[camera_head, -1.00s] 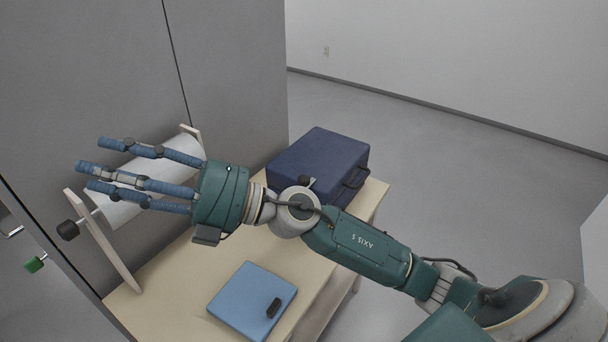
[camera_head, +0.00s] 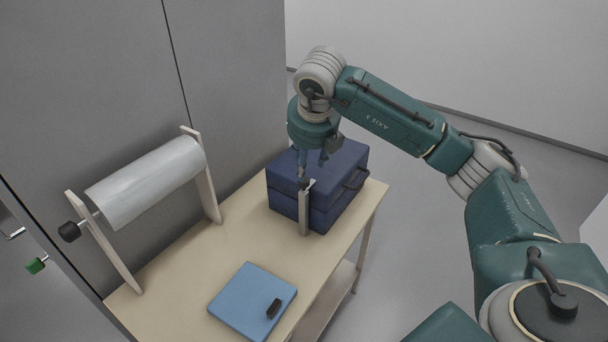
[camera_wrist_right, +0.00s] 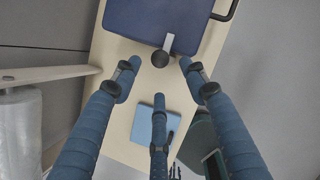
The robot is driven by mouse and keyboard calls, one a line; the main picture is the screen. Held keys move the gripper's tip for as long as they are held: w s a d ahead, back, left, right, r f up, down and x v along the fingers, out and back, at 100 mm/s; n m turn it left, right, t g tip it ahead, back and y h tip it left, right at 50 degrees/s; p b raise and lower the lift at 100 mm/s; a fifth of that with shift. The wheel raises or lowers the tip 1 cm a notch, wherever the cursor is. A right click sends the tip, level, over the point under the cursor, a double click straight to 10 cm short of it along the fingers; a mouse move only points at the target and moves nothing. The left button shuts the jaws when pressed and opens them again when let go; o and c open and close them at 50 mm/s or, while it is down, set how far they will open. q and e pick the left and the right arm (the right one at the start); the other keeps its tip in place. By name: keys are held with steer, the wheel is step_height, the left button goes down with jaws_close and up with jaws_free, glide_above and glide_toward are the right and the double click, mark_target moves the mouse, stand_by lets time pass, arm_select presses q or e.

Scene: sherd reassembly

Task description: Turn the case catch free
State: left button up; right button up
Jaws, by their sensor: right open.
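The dark blue case (camera_head: 285,195) stands closed on the table, its handle on the right side. In the right wrist view the knob (camera_wrist_right: 160,58) sits before the case (camera_wrist_right: 150,18), between and beyond the fingertips. My right gripper (camera_head: 316,162) points down over the case's near edge. Its blue fingers (camera_wrist_right: 160,85) are spread, with nothing between them; contact with the knob is not visible. My left gripper is not in view.
A blue flat board (camera_head: 240,300) with a black block (camera_head: 273,308) lies at the table's near end. A white roll (camera_head: 150,185) on a wooden stand is at the left by a grey wall panel. The table middle (camera_head: 215,255) is clear.

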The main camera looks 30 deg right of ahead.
mark_target(307, 181)
steer(key=p+x, duration=0.1)
steer(key=x, duration=0.6)
steer(key=shift+w+f, duration=0.1)
steer(key=shift+f, duration=0.25)
steer(key=shift+a+r, duration=0.1)
steer(key=c, duration=1)
steer(key=shift+c, duration=0.5)
